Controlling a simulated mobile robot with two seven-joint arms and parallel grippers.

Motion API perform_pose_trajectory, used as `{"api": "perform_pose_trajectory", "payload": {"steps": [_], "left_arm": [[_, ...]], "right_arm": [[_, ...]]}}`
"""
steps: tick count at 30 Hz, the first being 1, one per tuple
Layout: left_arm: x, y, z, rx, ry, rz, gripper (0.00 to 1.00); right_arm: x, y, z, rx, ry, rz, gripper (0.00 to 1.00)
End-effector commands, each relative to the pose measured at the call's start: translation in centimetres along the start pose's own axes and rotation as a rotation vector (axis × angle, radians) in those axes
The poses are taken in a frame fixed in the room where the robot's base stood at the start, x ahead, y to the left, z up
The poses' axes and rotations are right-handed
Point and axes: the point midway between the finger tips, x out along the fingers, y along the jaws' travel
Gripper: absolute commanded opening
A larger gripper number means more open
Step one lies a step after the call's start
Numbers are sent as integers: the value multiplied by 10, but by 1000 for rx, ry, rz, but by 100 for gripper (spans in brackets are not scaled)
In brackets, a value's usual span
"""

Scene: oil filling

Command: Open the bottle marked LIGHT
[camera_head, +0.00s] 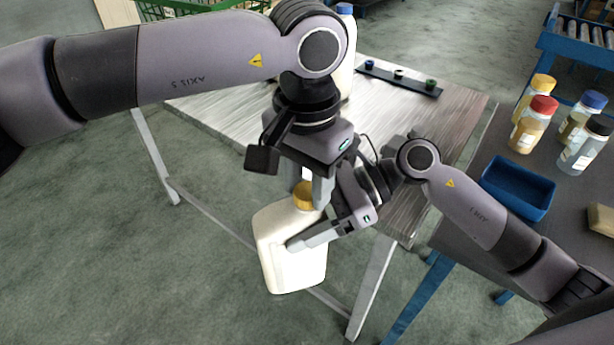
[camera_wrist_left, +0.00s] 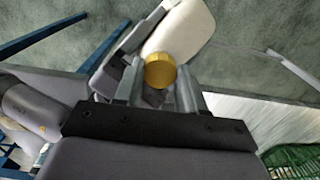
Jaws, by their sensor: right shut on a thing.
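A cream-white bottle (camera_head: 292,255) with a yellow cap (camera_head: 303,195) is held off the table's front edge, slightly tilted. No marking on it is readable. My right gripper (camera_head: 300,240) is shut on the bottle's upper side. My left gripper (camera_head: 314,188) points down over the cap from above. In the left wrist view, the yellow cap (camera_wrist_left: 160,70) lies between the two fingers of my left gripper (camera_wrist_left: 158,88), which stand apart on either side of it. The bottle's body (camera_wrist_left: 182,35) also shows there, beyond the cap.
Another white bottle with a blue cap (camera_head: 345,9) stands on the wooden table (camera_head: 440,115), partly behind my left arm. A dark strip (camera_head: 415,85) there holds small caps. On the right table are several capped bottles (camera_head: 535,122) and a blue tray (camera_head: 517,188).

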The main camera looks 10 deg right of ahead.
Motion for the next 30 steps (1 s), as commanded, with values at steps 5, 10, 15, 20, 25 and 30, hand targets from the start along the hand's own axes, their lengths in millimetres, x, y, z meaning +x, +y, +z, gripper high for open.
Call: {"api": "perform_pose_trajectory", "payload": {"steps": [5, 10, 15, 20, 25, 30], "left_arm": [[0, 0, 0, -1, 0, 0, 2], [0, 0, 0, -44, 0, 0, 1], [0, 0, 0, -211, 0, 0, 1], [0, 0, 0, -296, -1, 0, 1], [0, 0, 0, -301, -1, 0, 1], [0, 0, 0, -299, -1, 0, 63]], "right_arm": [[0, 0, 0, 0, 0, 0, 0], [0, 0, 0, 0, 0, 0, 0], [0, 0, 0, 0, 0, 0, 0], [0, 0, 0, 0, 0, 0, 0], [0, 0, 0, 0, 0, 0, 0], [0, 0, 0, 0, 0, 0, 0]]}}
